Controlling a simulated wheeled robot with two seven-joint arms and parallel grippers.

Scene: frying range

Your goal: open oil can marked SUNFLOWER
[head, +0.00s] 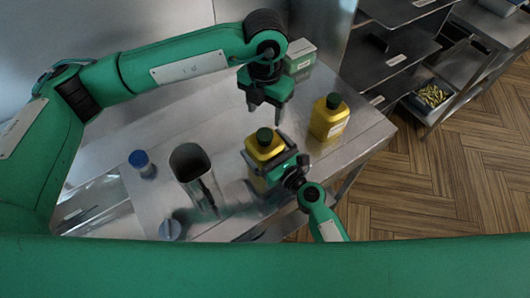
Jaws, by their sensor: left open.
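A yellow can (261,153) with a dark green cap (265,136) is near the table's right part. My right gripper (266,158) has its fingers on two sides of this can and looks shut on it. My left gripper (264,111) is open and empty, pointing down above and just behind the cap, apart from it. A second yellow can (327,124) with a dark green cap (334,101) stands to the right, near the table edge. No marking is readable on either can, so I cannot tell which is SUNFLOWER. My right gripper hides the lower part of the nearer can.
A tall, open metal container (190,160) stands left of the nearer can. A blue-capped jar (143,164) and a grey round item (170,229) are further left. A green and white box (300,57) is at the back. The steel table (222,112) is clear behind the container.

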